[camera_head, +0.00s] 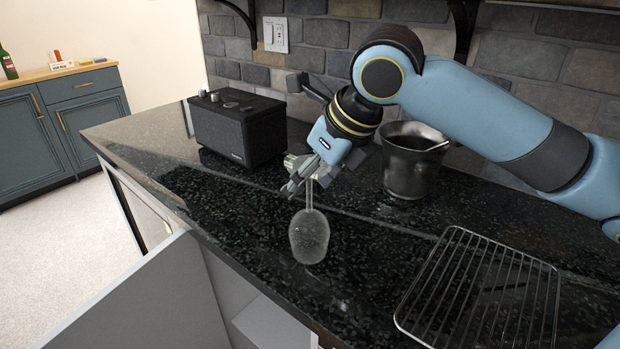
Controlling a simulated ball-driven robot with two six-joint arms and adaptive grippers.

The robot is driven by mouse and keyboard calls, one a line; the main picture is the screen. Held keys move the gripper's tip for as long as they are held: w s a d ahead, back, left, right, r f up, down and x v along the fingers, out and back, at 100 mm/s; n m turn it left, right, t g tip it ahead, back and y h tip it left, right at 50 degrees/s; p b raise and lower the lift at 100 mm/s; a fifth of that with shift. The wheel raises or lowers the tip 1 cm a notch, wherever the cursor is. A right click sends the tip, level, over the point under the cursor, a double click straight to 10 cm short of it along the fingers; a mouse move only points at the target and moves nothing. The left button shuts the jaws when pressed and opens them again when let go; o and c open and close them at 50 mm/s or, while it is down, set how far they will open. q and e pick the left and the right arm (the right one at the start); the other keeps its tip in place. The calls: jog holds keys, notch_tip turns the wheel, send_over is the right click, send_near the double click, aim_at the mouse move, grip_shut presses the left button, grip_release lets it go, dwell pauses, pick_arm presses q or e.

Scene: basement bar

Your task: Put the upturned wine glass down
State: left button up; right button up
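The clear wine glass (309,238) is upside down, bowl low and stem up, over the dark speckled counter (232,212). My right gripper (302,187) comes down from above, its fingers around the upper end of the stem. It looks shut on the glass there. The fingers and the gripper body hide the glass's foot. I cannot tell whether the rim touches the counter or hangs just above it. My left gripper is not in view.
A wire rack (482,290) lies at the front right. A metal bucket (412,168) stands behind, right of the gripper. A black speaker-like box (238,130) stands at the back left. The counter's front edge is near the glass; bare counter lies to its left.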

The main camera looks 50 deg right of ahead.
jog(key=o, duration=0.6)
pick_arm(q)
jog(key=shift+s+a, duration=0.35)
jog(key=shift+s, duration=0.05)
pick_arm(e)
jog(key=shift+s+r+p, duration=0.2)
jog(key=shift+r+p, duration=0.4)
jog(key=shift+p, duration=0.05)
pick_arm(q)
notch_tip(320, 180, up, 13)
jog(key=p, duration=1.1)
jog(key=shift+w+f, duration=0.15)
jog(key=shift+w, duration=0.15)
pick_arm(e)
jog(key=v, duration=1.1)
jog(key=shift+r, duration=0.1)
jog(key=shift+s, duration=0.1)
